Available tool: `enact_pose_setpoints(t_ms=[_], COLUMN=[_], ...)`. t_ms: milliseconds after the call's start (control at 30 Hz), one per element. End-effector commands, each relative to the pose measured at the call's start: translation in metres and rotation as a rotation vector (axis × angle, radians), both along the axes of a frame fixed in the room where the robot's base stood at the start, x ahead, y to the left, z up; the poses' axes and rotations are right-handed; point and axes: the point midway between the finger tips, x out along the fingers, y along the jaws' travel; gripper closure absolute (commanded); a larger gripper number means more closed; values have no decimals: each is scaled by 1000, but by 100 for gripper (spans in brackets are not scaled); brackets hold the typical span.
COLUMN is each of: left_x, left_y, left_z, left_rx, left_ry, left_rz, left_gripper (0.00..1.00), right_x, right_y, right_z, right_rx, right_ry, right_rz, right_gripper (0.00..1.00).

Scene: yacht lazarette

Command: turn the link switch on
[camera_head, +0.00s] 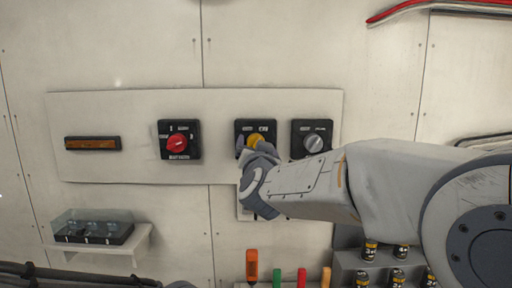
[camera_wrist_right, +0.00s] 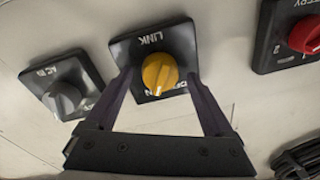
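The link switch is a yellow rotary knob (camera_head: 256,137) on a square black plate, and the right gripper partly covers it in the head view. In the right wrist view the yellow knob (camera_wrist_right: 160,74) shows whole, with "LINK" upside down on its plate. My right gripper (camera_head: 256,151) is at the switch. In the wrist view its two fingers (camera_wrist_right: 162,84) stand apart, one on each side of the knob, with visible gaps. I cannot tell how deep they reach around it. My left gripper is not in view.
A grey knob (camera_head: 313,143) sits close to the right of the link switch, and a red knob (camera_head: 177,143) sits to the left, on the same white panel (camera_head: 220,105). Below are a clear-lidded box on a shelf (camera_head: 92,230), screwdriver handles (camera_head: 251,264) and small batteries or cans (camera_head: 370,250).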

Motion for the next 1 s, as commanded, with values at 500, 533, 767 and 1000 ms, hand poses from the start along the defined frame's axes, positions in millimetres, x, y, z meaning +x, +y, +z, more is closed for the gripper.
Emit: enact_pose_setpoints(t_ms=[500,533,767,1000], left_x=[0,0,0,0], left_y=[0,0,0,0], left_z=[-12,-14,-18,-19], left_rx=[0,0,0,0], left_ry=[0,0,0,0], left_rz=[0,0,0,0], left_gripper=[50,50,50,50], right_x=[-45,-52,-91,-104], right_y=[-1,-2,-3,-5], right_z=[-4,-5,-8,-9], right_rx=[0,1,1,0], right_ry=[-3,-3,-2,0], right_rz=[3,3,3,0], right_gripper=[13,13,13,13])
